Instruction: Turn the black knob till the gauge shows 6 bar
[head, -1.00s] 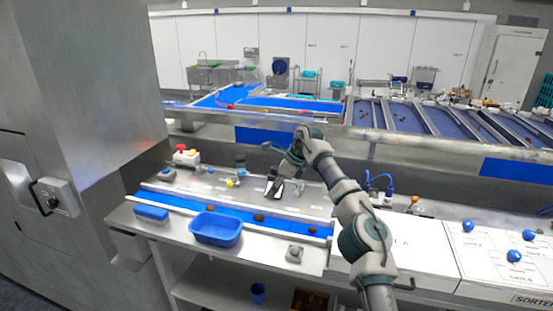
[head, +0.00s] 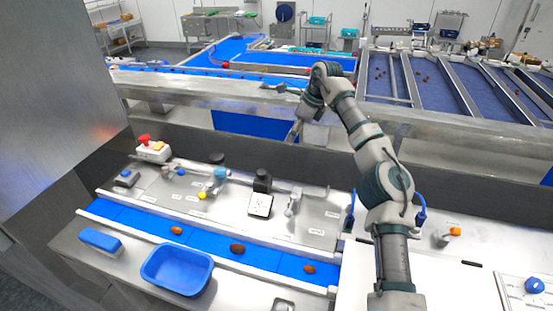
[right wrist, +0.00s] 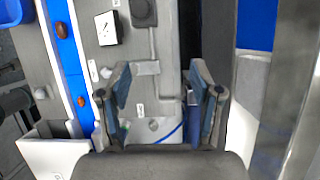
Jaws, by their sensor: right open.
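The black knob (head: 262,182) stands on the steel panel, just behind the square white gauge (head: 260,205). In the right wrist view the knob (right wrist: 143,11) is at the top edge, with the gauge (right wrist: 107,28) to its left. The gauge has a dark needle, but its reading is too small to tell. My right gripper (head: 294,132) is above and behind the panel, apart from the knob. In the right wrist view its two fingers (right wrist: 160,82) are spread, with nothing between them. My left gripper is not in view.
A metal lever (head: 293,201) stands right of the gauge. A blue-topped valve (head: 220,175) and a red button box (head: 152,149) are to the left. A blue belt (head: 206,242) carries brown dates in front, with a blue tray (head: 178,270) before it. A steel rail (head: 190,88) runs behind.

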